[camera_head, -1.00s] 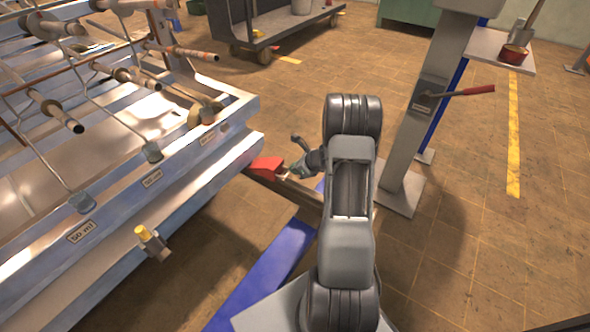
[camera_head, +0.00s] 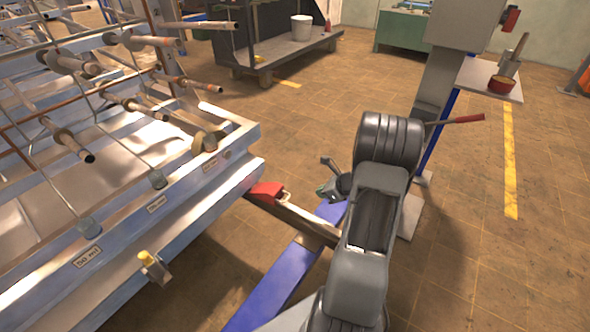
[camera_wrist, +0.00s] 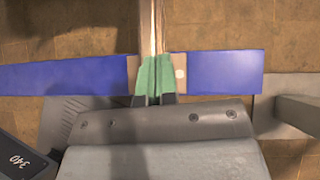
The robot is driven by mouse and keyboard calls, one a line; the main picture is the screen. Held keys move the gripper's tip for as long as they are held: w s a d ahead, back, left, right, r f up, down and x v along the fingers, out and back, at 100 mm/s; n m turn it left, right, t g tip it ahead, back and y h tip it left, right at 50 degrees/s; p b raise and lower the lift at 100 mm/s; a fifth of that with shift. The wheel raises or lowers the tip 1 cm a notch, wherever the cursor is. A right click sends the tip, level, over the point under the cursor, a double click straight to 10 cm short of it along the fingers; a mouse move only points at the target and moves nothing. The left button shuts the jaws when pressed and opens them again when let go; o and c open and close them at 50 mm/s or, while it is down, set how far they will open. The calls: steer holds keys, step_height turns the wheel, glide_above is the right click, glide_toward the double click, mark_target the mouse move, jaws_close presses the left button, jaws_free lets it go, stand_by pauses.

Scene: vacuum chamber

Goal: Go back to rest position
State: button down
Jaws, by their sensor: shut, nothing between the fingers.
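My gripper (camera_wrist: 154,78) shows in the wrist view with its two green fingertips pressed together, shut and empty. It points down over a blue beam and a light rail. In the head view my grey arm stands in the lower middle, and the gripper (camera_head: 322,191) is mostly hidden behind it, with a bit of green showing left of the arm. The gripper is close to the blue beam (camera_head: 275,287). I cannot tell its exact height above the beam.
The metal chamber rack (camera_head: 190,190) with several tubes fills the left. A red piece (camera_head: 266,192) sits at its corner. A grey post with a red-handled lever (camera_head: 462,119) stands right of my arm. A cart (camera_head: 290,48) is at the back.

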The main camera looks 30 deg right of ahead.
steer(key=shift+s+d+r, duration=0.1)
steer(key=shift+s, duration=0.05)
steer(key=s+a+r+n+g+p, duration=0.5)
steer(key=s+a+r+n, duration=0.25)
steer(key=n, duration=0.45)
steer(key=s+a+r+n+h+p, duration=0.1)
steer(key=a+r+n+p, duration=0.4)
steer(key=r, duration=0.7)
steer(key=s+a+r+n+h+p, duration=0.2)
steer(key=a+r+n+p, duration=0.4)
steer(key=r, duration=0.6)
steer(key=s+a+r+n+h+p, duration=0.1)
steer(key=s+a+r+n+p, duration=0.2)
steer(key=a+r+n+p, duration=0.3)
step_height(320, 180, up, 7)
steer(key=n+p, duration=0.1)
steer(key=p, duration=0.2)
steer(key=shift+a+f+t+h, duration=0.2)
steer(key=shift+a+t+h, duration=0.1)
steer(key=shift+t, duration=0.1)
